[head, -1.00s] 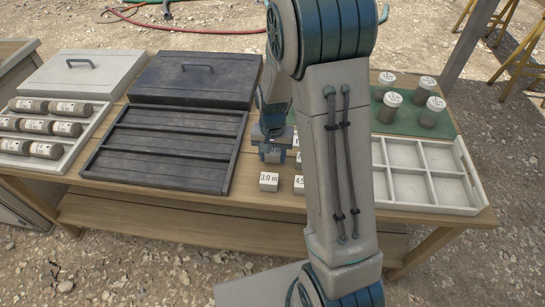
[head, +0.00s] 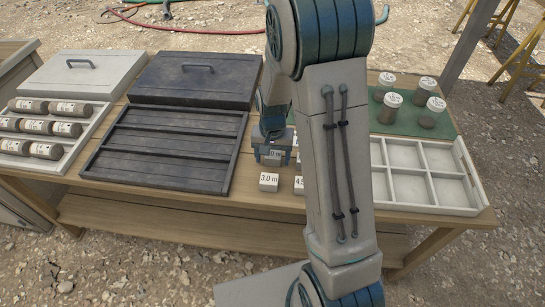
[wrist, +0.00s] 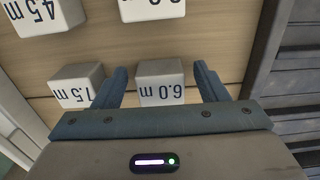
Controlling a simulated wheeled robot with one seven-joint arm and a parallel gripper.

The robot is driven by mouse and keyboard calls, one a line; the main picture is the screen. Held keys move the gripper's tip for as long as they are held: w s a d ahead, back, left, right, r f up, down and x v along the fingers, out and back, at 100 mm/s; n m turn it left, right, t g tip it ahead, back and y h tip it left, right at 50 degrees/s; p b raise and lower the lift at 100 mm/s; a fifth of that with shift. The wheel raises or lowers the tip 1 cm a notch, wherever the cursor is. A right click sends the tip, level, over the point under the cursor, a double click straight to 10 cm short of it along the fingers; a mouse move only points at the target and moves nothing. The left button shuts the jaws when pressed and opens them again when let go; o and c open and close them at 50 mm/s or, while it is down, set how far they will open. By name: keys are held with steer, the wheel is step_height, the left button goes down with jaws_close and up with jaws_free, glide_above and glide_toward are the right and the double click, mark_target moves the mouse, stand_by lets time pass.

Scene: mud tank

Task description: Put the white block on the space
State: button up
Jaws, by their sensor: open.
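Several white blocks with black depth labels stand on the wooden table. The "6.0 m" block (wrist: 160,82) lies between the two fingers of my gripper (wrist: 160,88), which is open; gaps show on both sides. In the head view my gripper (head: 273,156) is low over the table, just right of the dark slatted tray (head: 164,146). The "3.0 m" block (head: 268,182) stands in front of it, with the "4.5 m" block (head: 299,185) partly hidden by my arm. The "7.5 m" block (wrist: 77,85) is beside the left finger in the wrist view. I cannot tell which place is the space.
A white tray with cylindrical cores (head: 68,150) is at left, with white (head: 82,72) and dark (head: 195,80) lids behind. A white compartment tray (head: 440,198) is empty at right. Several capped jars (head: 428,112) stand on a green mat. My arm hides the table's middle.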

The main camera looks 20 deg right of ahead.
mark_target(273, 157)
step_height(273, 157, up, 12)
steer(key=f+p, duration=0.1)
steer(key=s+r+n+t, duration=0.1)
steer(key=s+r, duration=0.3)
steer(key=s, duration=0.5)
steer(key=s+r+n+t, duration=0.1)
steer(key=s+r+n, duration=0.2)
steer(key=s, duration=0.6)
steer(key=shift+a+r+n, duration=0.25)
steer(key=shift+r+n, duration=0.05)
steer(key=shift+r, duration=0.5)
steer(key=shift+t, duration=0.3)
step_height(273, 157, up, 5)
steer(key=p, duration=0.5)
steer(key=shift+w+d+r, duration=0.1)
steer(key=shift+r, duration=0.1)
